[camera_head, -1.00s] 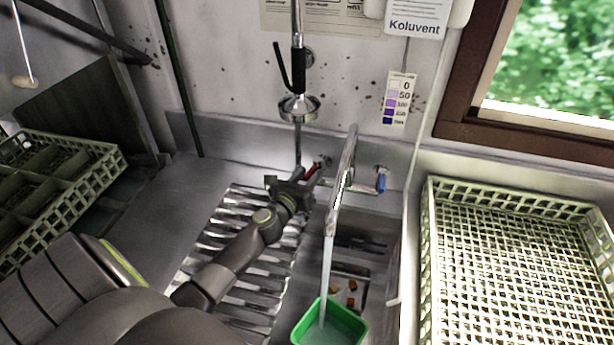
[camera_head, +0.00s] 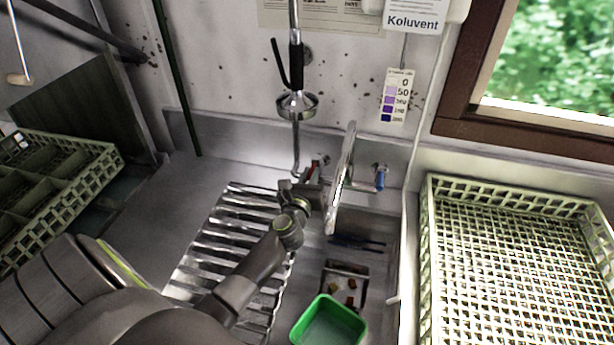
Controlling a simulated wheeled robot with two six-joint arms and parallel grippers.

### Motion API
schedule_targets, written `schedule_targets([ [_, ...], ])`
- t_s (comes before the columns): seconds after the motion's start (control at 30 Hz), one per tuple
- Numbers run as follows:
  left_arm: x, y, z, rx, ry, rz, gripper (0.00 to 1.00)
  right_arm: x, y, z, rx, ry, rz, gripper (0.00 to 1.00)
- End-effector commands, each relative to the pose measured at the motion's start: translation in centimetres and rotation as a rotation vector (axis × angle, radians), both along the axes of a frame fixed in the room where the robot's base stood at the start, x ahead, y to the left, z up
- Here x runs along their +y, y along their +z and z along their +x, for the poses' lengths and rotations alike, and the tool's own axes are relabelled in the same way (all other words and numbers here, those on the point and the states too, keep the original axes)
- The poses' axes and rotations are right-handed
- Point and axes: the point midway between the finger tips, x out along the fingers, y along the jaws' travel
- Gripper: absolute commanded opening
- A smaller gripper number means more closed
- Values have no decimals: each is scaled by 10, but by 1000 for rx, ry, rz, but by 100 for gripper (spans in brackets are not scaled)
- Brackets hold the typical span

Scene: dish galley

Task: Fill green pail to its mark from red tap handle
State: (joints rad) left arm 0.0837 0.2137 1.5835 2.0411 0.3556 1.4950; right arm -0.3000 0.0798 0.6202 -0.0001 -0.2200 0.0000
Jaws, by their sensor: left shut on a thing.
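The green pail (camera_head: 361,326) stands in the sink at the bottom of the view, under the tap spout (camera_head: 340,190), its lower part cut off by the frame. A grey-green surface shows inside it, but I cannot make out a mark or the exact level. No water stream shows below the spout. The red tap handle (camera_head: 318,162) is at the back wall, left of the spout, partly hidden by my gripper. My left gripper (camera_head: 312,180) is shut on the red tap handle. My right gripper is out of view.
A blue tap handle (camera_head: 380,178) is right of the spout. A spray head (camera_head: 297,105) hangs above. A small strainer box (camera_head: 345,283) with scraps is in the sink. Crates stand at right (camera_head: 430,250) and left (camera_head: 95,180). A ribbed drainboard (camera_head: 215,252) lies under my arm.

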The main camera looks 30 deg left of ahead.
Motion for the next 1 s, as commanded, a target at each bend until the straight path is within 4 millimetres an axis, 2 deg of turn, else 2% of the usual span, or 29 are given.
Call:
schedule_targets([
  [0.43,-3,1,0,0,44,0,0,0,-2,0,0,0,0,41],
  [0.47,-3,1,0,0,44,0,17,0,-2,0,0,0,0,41],
  [0.6,-3,1,0,0,44,0,35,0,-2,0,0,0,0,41],
  [0.87,-3,0,0,0,43,0,35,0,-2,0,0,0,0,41],
  [1.0,-5,-1,-7,1,43,-2,35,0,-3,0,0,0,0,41],
])
